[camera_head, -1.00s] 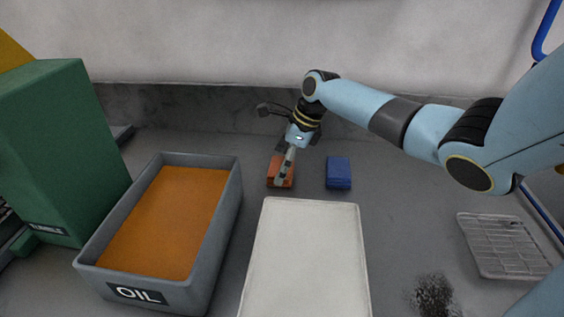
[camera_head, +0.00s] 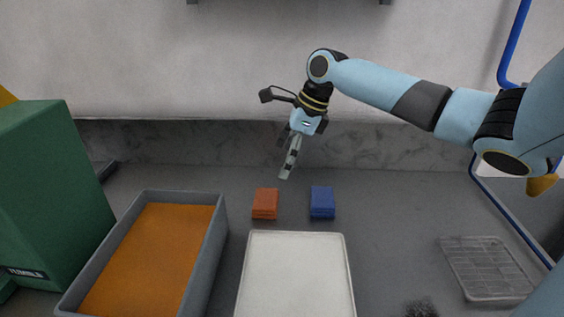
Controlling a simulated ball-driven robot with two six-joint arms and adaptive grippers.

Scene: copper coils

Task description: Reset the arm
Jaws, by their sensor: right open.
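My right arm comes in from the right side of the head view. Its gripper (camera_head: 290,158) hangs in the air near the back wall, pointing down and slightly left. It is open and nothing shows in it. It is above and apart from an orange-red block (camera_head: 265,204) and a blue block (camera_head: 322,202), which lie side by side on the grey table. My left gripper is not in view.
A white tray (camera_head: 295,275) lies at front centre. A wire rack (camera_head: 487,268) and a dark powdery patch (camera_head: 421,308) are at the right.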

